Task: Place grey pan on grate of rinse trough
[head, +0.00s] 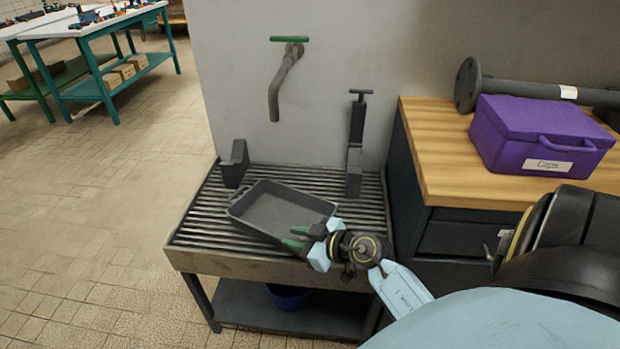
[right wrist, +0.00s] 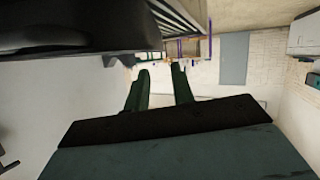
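The grey pan (head: 275,212) lies on the slatted grate (head: 205,217) of the rinse trough (head: 225,262), turned at an angle. It looks flat and empty, with a loop handle at its left end. My right gripper (head: 294,238) is at the pan's near right side, its green-tipped fingers partly overlapping the pan in the head view. In the right wrist view, the two fingers (right wrist: 160,88) stand apart with nothing between them. A dark surface, probably the pan (right wrist: 80,25), fills the top left there. My left gripper is not in view.
A tap (head: 285,80) hangs over the trough from the back wall. Dark uprights (head: 235,165) and (head: 354,160) stand at the grate's back. A wooden-topped cabinet (head: 440,160) with a purple case (head: 540,140) is right. A blue bucket (head: 288,297) sits below.

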